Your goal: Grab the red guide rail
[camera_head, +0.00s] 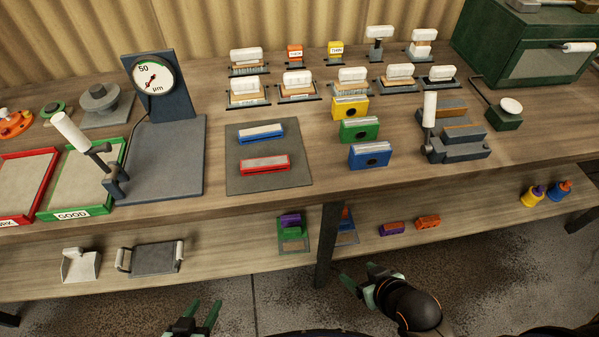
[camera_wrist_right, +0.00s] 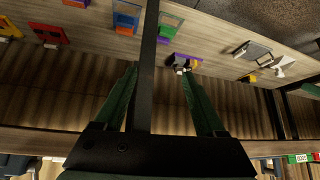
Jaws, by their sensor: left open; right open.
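The red guide rail (camera_head: 264,164) lies on a dark grey mat (camera_head: 237,176) on the bench top, with a pale top strip. A blue guide rail (camera_head: 261,134) lies just behind it on the same mat. My left gripper (camera_head: 204,312) is open and empty at the bottom edge of the head view, in front of the bench. My right gripper (camera_head: 361,276) is open in front of the lower shelf, well below and to the right of the red rail. Its spread fingers (camera_wrist_right: 158,72) show in the right wrist view with nothing gripped.
A dial gauge stand (camera_head: 155,85) stands left of the mat. Blue (camera_head: 370,156), green (camera_head: 360,130) and yellow (camera_head: 350,108) blocks stand to its right. A dark bench leg (camera_head: 328,245) and the lower shelf (camera_head: 220,265) are near my grippers.

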